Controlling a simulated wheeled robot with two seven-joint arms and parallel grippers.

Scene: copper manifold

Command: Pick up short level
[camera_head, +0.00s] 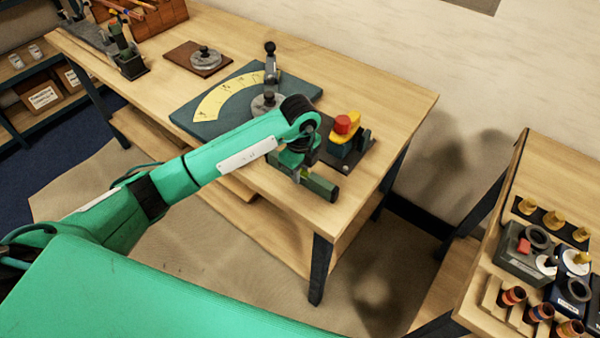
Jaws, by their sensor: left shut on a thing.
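The short level (321,187) is a small dark green bar near the front right corner of the wooden workbench (398,110). My left gripper (303,173) comes down on it from above and is shut on it. The jaws and wrist hide the level's middle and part of its left end. I cannot tell whether the level touches the bench top or is held just above it. My right gripper is not in view.
Just behind the gripper stands a dark plate with a red and yellow fixture (345,125). A blue-green board with a yellow arc scale (228,98) and an upright post lies to the left. A second bench at right holds gauges and copper fittings (513,296).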

